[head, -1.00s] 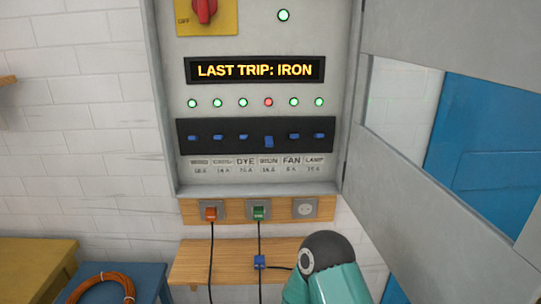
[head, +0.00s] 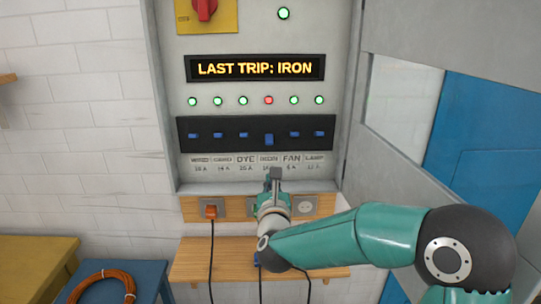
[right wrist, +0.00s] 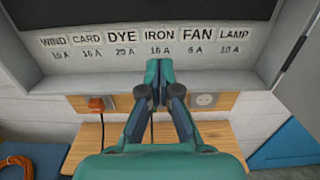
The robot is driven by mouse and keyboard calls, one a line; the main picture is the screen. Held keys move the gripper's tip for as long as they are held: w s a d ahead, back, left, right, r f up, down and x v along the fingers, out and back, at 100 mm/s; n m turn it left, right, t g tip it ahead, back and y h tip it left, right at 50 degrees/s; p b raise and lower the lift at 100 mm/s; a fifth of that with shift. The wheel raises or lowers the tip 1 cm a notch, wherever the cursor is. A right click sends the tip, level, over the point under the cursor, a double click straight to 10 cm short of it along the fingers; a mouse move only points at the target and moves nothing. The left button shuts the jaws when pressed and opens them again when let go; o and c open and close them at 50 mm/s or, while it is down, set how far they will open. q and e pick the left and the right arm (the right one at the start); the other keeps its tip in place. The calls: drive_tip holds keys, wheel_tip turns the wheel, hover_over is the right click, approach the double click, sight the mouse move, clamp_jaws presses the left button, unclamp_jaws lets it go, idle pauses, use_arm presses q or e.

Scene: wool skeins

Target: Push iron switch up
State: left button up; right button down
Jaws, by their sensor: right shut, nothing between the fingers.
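The iron switch (head: 269,140) is a blue lever in the black switch strip (head: 256,148). It sits lower than the other blue levers, and the light above it (head: 268,100) is red. The display (head: 255,68) reads "LAST TRIP: IRON". My right gripper (head: 274,175) is shut and empty, just below the iron switch and apart from it. In the right wrist view its fingertips (right wrist: 159,66) are together under the IRON label (right wrist: 159,35); the switches themselves are out of that view. My left gripper is not in view.
The open cabinet door (head: 400,120) stands on the right. An orange plug (head: 210,211) sits in a socket below the cabinet. The cabinet's bottom lip (head: 205,188) is close to my right gripper. A wooden shelf (head: 200,265) is lower down.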

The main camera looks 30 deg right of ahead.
sight(269, 140)
drive_tip(key=shift+r, duration=0.1)
idle(0.3)
drive_tip(key=p+x, duration=0.5)
drive_tip(key=x, duration=0.5)
drive_tip(key=shift+r, duration=0.1)
drive_tip(key=r, duration=0.1)
drive_tip(key=r+p, duration=0.1)
drive_tip(key=s+r+p, duration=0.1)
drive_tip(key=shift+s+a+r, duration=0.1)
drive_tip(key=shift+a+r, duration=0.1)
drive_tip(key=shift+a, duration=0.2)
